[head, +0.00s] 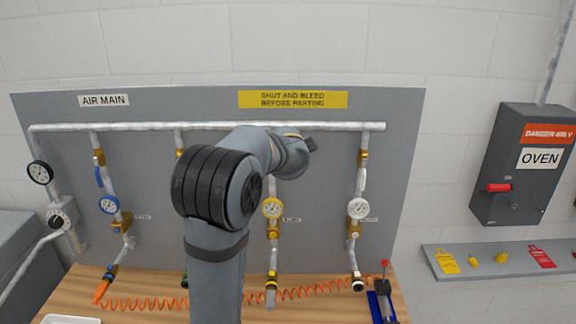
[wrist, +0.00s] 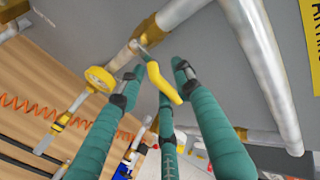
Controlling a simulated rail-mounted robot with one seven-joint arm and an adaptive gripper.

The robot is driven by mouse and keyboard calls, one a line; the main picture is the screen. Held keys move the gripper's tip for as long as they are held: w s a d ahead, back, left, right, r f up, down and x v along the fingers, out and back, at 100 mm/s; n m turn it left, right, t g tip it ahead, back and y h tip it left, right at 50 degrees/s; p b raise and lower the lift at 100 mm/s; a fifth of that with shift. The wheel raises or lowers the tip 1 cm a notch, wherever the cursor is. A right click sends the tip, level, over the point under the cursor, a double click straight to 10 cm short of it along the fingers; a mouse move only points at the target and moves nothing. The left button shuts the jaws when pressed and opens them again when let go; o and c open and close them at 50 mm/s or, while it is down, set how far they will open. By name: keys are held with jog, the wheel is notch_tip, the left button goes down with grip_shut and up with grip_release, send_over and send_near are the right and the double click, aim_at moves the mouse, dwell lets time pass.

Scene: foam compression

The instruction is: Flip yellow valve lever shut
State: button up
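In the wrist view, the yellow valve lever (wrist: 163,84) hangs from a brass valve (wrist: 145,32) on a grey pipe and slants down to the right. My gripper (wrist: 155,76) has green fingers with dark tips. They are spread apart, with the lever between or just in front of them. I cannot tell whether any finger touches it. In the head view, my arm hides the lever and the gripper's fingers.
A grey panel (head: 330,107) carries the white top pipe (head: 230,126) and several drop pipes. An orange coiled hose (head: 150,302) lies on the wooden bench. The oven switch box (head: 510,205) is at far right.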

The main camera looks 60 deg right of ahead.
jog(key=v, duration=1.2)
